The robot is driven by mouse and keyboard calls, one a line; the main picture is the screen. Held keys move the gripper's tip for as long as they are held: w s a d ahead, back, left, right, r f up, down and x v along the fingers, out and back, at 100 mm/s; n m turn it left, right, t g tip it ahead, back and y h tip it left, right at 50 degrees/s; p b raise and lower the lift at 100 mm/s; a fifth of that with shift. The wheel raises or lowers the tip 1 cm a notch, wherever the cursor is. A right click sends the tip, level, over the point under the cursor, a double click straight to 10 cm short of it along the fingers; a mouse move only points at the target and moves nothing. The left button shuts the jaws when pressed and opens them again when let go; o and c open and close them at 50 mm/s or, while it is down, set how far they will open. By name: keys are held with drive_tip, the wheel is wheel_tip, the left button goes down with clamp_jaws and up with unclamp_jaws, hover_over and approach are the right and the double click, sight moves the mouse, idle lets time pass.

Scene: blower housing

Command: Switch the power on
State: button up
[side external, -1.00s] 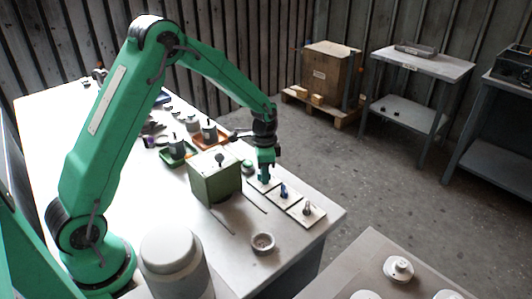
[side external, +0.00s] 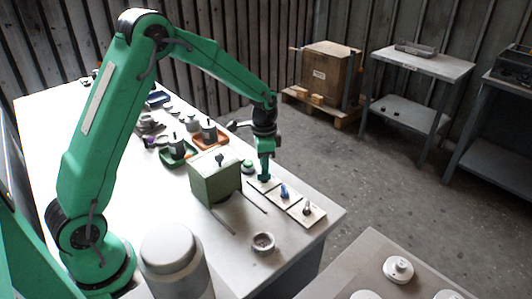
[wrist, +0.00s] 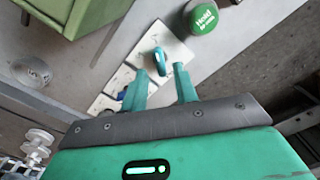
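Three white switch plates lie in a row near the table's right edge. In the wrist view, the nearest plate to the green button carries a teal knob (wrist: 160,61), and the one beside it carries a blue knob (wrist: 122,95). In the side view the blue knob (side external: 284,191) stands on the middle plate and a grey switch (side external: 307,208) on the front plate. My gripper (wrist: 160,70) is open and empty, its fingers on either side of the teal knob in the picture; contact cannot be told. In the side view my gripper (side external: 264,179) hides that knob. I cannot read which switch is power.
A green button (wrist: 203,18) with partly legible lettering sits by the plates. A green box (side external: 215,181) with a black knob on top stands left of my gripper. A grey ring (side external: 263,243) lies at the front. Small trays with parts are behind.

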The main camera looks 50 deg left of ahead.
drive_tip(key=shift+r, duration=1.25)
drive_tip(key=shift+r, duration=0.15)
drive_tip(key=shift+s+r, duration=0.2)
drive_tip(key=shift+r, duration=0.1)
drive_tip(key=s+d+r+n+t, duration=0.3)
drive_tip(key=s+r+n+t, duration=0.15)
drive_tip(key=s+r, duration=1.2)
drive_tip(key=s+d+n+t, duration=0.1)
drive_tip(key=s+n, duration=0.1)
drive_tip(key=s, duration=0.6)
